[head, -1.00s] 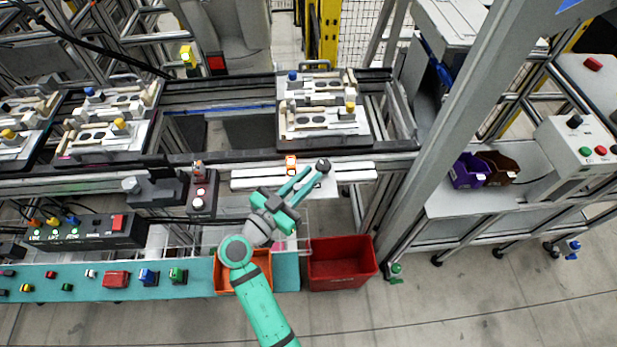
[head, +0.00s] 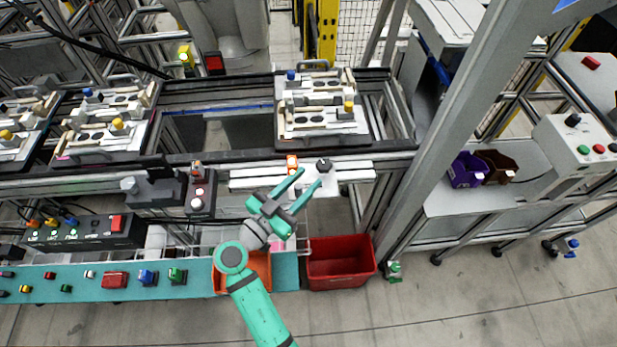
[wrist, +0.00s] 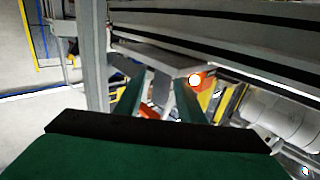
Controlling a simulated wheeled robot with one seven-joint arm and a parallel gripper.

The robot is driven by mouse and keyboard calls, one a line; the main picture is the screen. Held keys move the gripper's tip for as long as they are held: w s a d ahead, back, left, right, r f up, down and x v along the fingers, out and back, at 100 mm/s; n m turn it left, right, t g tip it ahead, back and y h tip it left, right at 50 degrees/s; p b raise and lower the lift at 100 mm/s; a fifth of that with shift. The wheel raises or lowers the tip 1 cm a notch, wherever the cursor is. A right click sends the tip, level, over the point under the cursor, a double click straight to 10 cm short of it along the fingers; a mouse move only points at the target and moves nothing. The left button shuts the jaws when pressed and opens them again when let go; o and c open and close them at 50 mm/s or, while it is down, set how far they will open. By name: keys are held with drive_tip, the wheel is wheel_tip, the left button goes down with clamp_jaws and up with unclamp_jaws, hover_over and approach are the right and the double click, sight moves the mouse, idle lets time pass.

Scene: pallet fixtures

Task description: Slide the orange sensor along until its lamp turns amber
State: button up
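The small orange sensor (head: 292,164) sits on the white rail (head: 255,171) below the right-hand pallet in the head view. It glows orange; I cannot tell its exact lamp colour. A round black knob (head: 323,165) is just right of it on the rail. My gripper (head: 309,177) is open, its fingertips in front of the rail, right of and below the sensor. Nothing shows between the fingers in the head view. In the wrist view a bright orange lamp (wrist: 195,79) shows close by the right finger of my gripper (wrist: 160,90). Contact is not clear.
A pallet with fixtures (head: 322,137) lies behind the rail. A button box (head: 200,195) stands left of it. A red bin (head: 341,281) and an orange bin (head: 224,284) are below. A thick grey post (head: 440,140) rises on the right.

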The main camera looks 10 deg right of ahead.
drive_tip(key=v, duration=0.9)
drive_tip(key=shift+f, duration=0.1)
drive_tip(key=s+f+n+y, duration=0.3)
drive_tip(key=f, duration=0.2)
drive_tip(key=s+f+n+y, duration=0.3)
drive_tip(key=s+f+y, duration=0.1)
drive_tip(key=f, duration=0.2)
drive_tip(key=s+d+f+n+y, duration=0.1)
drive_tip(key=s+f+n+y, duration=0.2)
drive_tip(key=f, duration=0.3)
drive_tip(key=shift+s+n+y, duration=0.25)
drive_tip(key=shift+n+y, duration=0.15)
drive_tip(key=shift+n, duration=0.2)
drive_tip(key=s+r+t+y, duration=0.1)
drive_tip(key=s+r, duration=0.4)
drive_tip(key=s, duration=0.2)
drive_tip(key=s+d+r+t+y, duration=0.1)
drive_tip(key=s+r+t, duration=0.1)
drive_tip(key=s+r, duration=0.4)
drive_tip(key=shift+s+m, duration=0.4)
drive_tip(key=shift+s, duration=0.8)
